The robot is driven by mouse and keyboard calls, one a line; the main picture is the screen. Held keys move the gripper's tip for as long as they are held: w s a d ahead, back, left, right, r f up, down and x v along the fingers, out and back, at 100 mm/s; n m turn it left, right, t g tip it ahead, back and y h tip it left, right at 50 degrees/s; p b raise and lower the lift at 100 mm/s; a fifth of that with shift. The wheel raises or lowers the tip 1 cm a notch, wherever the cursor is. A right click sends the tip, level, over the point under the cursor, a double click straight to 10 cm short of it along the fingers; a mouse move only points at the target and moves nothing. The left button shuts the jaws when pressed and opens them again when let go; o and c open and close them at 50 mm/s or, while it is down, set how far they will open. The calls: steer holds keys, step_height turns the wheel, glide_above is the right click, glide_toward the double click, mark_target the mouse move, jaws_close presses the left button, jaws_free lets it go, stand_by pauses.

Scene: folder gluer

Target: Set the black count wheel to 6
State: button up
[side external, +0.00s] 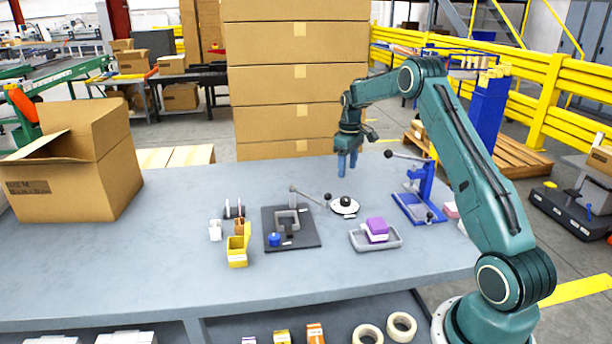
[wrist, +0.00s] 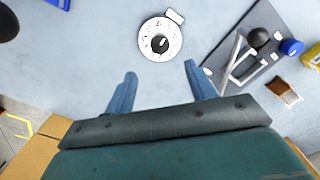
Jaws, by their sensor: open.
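The black count wheel (side external: 345,201) is a small dark knob on a round white dial plate, flat on the grey table. In the wrist view the wheel (wrist: 160,44) sits at the middle of the white dial (wrist: 148,51), which has dark marks around its rim. A light line on the wheel points toward the upper right there; the marks are too small to read. A small white tab (wrist: 175,16) is at the dial's edge. My gripper (side external: 347,163) has blue fingers and is above the table, behind the dial. In the wrist view my gripper (wrist: 160,85) is open and empty, apart from the wheel.
A dark plate with a lever clamp (side external: 291,228) and blue knob stands left of the dial. A grey tray (side external: 376,238) with purple blocks (side external: 377,229) is in front. A blue lever press (side external: 420,197) stands to the right. A yellow bin (side external: 238,250) is farther left.

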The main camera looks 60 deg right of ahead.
mark_target(345, 199)
step_height(345, 199, down, 11)
steer(key=shift+f, duration=0.15)
stand_by(0.4)
steer(key=c, duration=1)
steer(key=shift+o, duration=0.2)
steer(key=shift+m, duration=3.5)
